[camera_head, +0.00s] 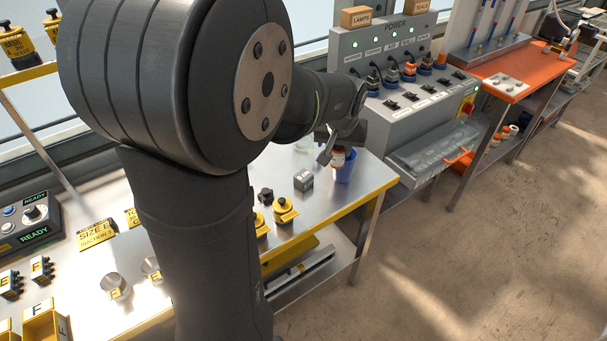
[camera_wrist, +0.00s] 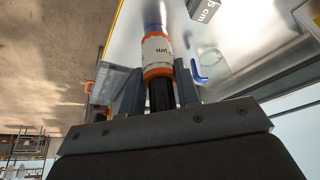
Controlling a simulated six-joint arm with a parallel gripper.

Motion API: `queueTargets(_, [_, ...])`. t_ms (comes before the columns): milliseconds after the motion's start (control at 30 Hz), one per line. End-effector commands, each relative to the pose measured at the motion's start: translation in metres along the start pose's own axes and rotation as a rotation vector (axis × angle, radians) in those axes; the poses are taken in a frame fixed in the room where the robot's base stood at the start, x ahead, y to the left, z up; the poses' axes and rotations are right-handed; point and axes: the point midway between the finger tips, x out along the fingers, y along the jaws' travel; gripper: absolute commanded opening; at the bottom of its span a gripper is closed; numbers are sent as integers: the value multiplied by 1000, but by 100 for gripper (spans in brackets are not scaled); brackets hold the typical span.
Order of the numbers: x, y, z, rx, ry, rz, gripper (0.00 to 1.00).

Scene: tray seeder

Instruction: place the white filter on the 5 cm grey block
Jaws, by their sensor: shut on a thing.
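The white filter (camera_wrist: 156,50) has orange bands and a label of which "um" can be read in the wrist view. My gripper (camera_wrist: 159,88) is shut on it, one finger on each side. In the head view the filter (camera_head: 338,156) hangs at my gripper (camera_head: 329,150), in front of the blue cup as seen from this camera. The grey block (camera_head: 303,180) stands on the steel bench, left of the filter and apart from it. In the wrist view the block (camera_wrist: 203,9) is cut off by the top edge, with "cm" readable on it.
The blue cup (camera_head: 347,170) stands near the bench's right edge. Black and yellow knobbed parts (camera_head: 284,210) stand in front of the block. The grey power panel (camera_head: 410,105) borders the bench on the right. Bare bench top (camera_head: 335,205) lies right of the block.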

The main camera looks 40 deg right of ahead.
Motion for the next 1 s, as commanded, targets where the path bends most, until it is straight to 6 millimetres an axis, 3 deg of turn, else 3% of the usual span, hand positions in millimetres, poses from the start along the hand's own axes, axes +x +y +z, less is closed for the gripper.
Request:
queueTargets(133, [9,-7,-2,3,-2,1,8])
queueTargets(400, [54,-60,-16,-1,-4,0,8])
queueTargets(600, [80,-89,-24,3,-2,1,8])
queueTargets(833, [92,-97,-24,6,-2,3,8])
queueTargets(1000, [115,-96,-14,6,-4,3,8])
